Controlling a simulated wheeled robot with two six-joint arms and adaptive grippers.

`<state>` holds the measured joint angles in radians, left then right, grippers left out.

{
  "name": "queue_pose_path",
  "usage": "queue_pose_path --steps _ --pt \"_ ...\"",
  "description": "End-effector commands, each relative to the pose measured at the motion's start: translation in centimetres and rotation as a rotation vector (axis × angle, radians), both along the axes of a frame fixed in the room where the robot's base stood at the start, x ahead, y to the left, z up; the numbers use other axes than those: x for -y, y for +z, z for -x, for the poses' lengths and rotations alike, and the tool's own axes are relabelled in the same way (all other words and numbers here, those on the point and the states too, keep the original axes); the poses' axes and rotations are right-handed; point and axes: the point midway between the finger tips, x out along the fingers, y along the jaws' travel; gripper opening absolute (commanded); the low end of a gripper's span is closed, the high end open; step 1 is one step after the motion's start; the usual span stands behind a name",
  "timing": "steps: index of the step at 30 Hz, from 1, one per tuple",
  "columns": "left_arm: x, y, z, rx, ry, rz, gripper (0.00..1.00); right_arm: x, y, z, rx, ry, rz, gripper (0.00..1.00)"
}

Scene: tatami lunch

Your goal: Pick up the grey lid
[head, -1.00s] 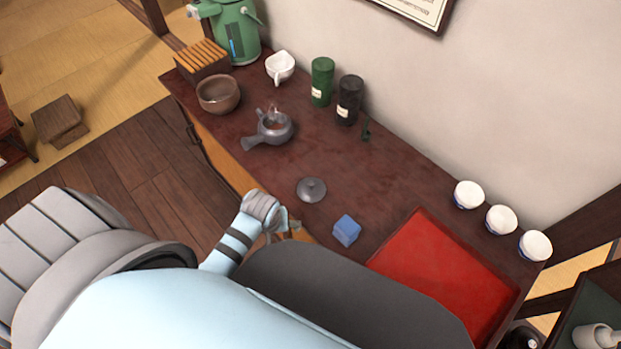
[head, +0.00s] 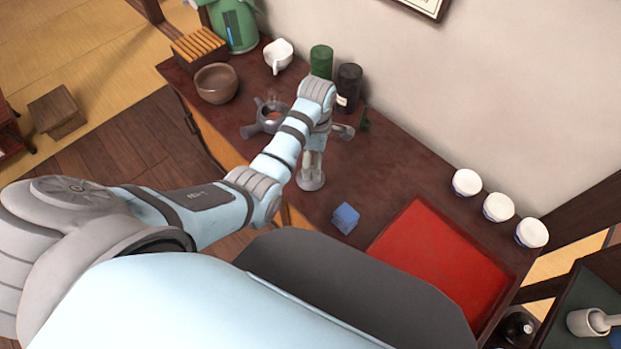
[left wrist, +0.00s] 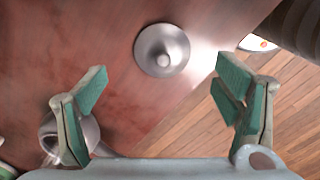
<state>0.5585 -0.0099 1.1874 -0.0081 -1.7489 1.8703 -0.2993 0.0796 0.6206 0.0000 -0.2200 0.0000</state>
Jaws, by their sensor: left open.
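The grey lid (head: 311,183) is a round disc with a small knob, lying flat on the dark red-brown counter. In the left wrist view the lid (left wrist: 175,62) shows whole at the upper middle, beyond the fingertips and apart from them. My left gripper (left wrist: 163,82) has its two green-padded fingers spread wide, with nothing between them. In the head view my left gripper (head: 313,158) is above the counter by the lid, and its arm hides part of that area. My right gripper is in neither view.
A blue block (head: 345,218) and a red tray (head: 440,255) lie to the right. Dark green (head: 321,61) and black (head: 348,84) canisters stand behind.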

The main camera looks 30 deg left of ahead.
Motion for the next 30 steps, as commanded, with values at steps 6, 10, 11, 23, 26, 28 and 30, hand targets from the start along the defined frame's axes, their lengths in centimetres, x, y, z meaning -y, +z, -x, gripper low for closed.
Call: queue_pose_path --steps 6,10,11,23,26,28,30 --pt "-0.2 -3.7 0.2 0.0 -0.001 -0.001 0.83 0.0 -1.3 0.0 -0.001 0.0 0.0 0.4" --pt "-1.0 -6.1 0.8 -0.002 -0.001 -0.002 0.83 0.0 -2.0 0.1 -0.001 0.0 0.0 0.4" --pt "-1.0 -6.7 0.9 0.0 -0.001 -0.001 0.83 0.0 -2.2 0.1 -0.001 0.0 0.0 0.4" --pt "-0.9 -8.1 0.8 0.003 -0.003 -0.001 0.7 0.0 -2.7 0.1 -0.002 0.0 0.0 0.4" --pt "-0.9 -8.1 0.8 0.003 -0.003 0.0 0.54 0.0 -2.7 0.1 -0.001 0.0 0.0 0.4" --pt "-0.9 -8.1 0.8 0.003 -0.003 -0.001 0.43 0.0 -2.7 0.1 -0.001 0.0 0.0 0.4" --pt "-0.9 -8.1 0.8 0.002 -0.003 -0.001 0.32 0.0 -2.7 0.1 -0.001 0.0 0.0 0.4"
